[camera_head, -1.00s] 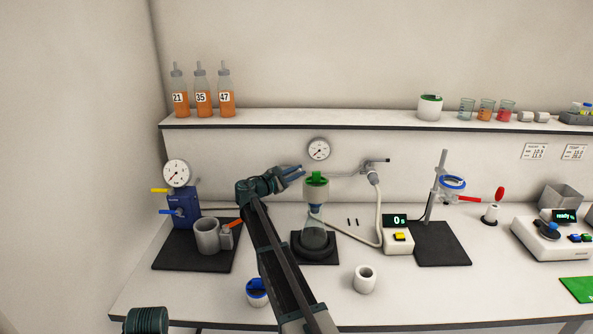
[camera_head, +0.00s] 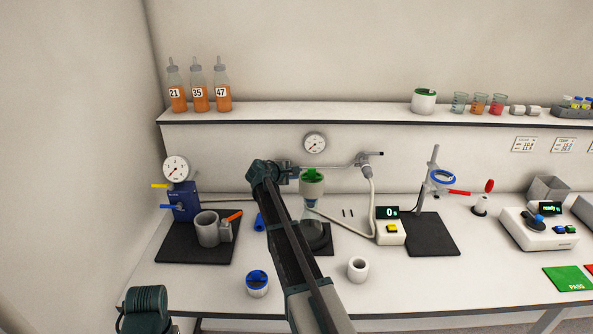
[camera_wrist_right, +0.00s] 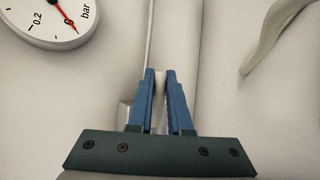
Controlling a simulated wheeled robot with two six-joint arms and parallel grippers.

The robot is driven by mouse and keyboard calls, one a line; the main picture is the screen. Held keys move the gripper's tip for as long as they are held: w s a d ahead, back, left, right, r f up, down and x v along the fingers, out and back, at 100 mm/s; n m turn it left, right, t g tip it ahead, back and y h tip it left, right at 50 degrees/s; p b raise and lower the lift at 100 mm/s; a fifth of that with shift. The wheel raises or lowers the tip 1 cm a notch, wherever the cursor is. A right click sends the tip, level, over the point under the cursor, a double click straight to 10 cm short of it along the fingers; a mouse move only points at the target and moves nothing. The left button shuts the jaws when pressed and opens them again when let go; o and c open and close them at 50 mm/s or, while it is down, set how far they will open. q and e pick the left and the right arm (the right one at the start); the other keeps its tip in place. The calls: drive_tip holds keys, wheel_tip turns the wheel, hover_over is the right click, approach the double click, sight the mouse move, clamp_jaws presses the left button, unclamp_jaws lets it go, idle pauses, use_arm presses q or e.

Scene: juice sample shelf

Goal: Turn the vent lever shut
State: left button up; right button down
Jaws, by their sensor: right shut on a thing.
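My right gripper (camera_head: 296,172) is at the left end of a thin wall pipe (camera_head: 335,166), just behind the green-topped funnel (camera_head: 312,183). In the right wrist view its blue fingers (camera_wrist_right: 160,74) are closed on a narrow pale piece (camera_wrist_right: 159,84). Most of that piece is hidden between the fingers, so I cannot tell if it is the vent lever. A fitting with a dark handle (camera_head: 376,153) is at the pipe's right end, apart from the gripper. My left gripper is not clearly visible; only a dark part of that arm shows at the lower left.
A round gauge (camera_head: 315,143) is above the pipe; it also shows in the wrist view (camera_wrist_right: 48,18). A pale hose (camera_head: 374,205) hangs at right. A flask stands below the funnel, partly behind my arm. A blue pump (camera_head: 184,203) and grey mug (camera_head: 208,229) are at left.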

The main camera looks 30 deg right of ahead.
drive_tip(key=shift+f, duration=0.1)
idle(0.3)
drive_tip(key=c, duration=0.8)
unclamp_jaws()
drive_tip(key=shift+c, duration=0.2)
drive_tip(key=p+v, duration=0.6)
drive_tip(key=v, duration=0.7)
drive_tip(key=shift+s+a+r+p, duration=0.25)
drive_tip(key=shift+p, duration=0.15)
